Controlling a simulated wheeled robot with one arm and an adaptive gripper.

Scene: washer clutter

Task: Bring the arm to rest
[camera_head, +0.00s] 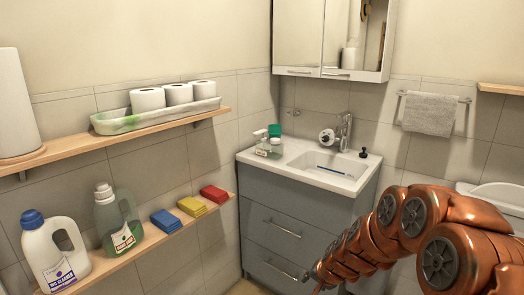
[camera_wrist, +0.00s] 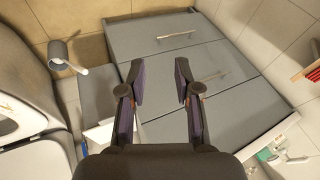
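My copper-coloured arm (camera_head: 400,235) reaches in from the right of the head view, in front of the grey vanity cabinet. My gripper (camera_wrist: 159,80) shows in the wrist view with its two dark fingers apart and nothing between them. The grey drawer fronts (camera_wrist: 215,65) of the vanity lie beyond the fingers. In the head view only a small end part of the gripper shows, low beside the drawers (camera_head: 285,232), and its fingers cannot be made out there.
Two wooden shelves on the left wall hold toilet rolls (camera_head: 178,94), bottles (camera_head: 55,250) and coloured sponges (camera_head: 191,206). The sink (camera_head: 325,170) has a faucet and soap bottles. A toilet (camera_wrist: 35,155) and a brush holder (camera_wrist: 59,54) stand left in the wrist view.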

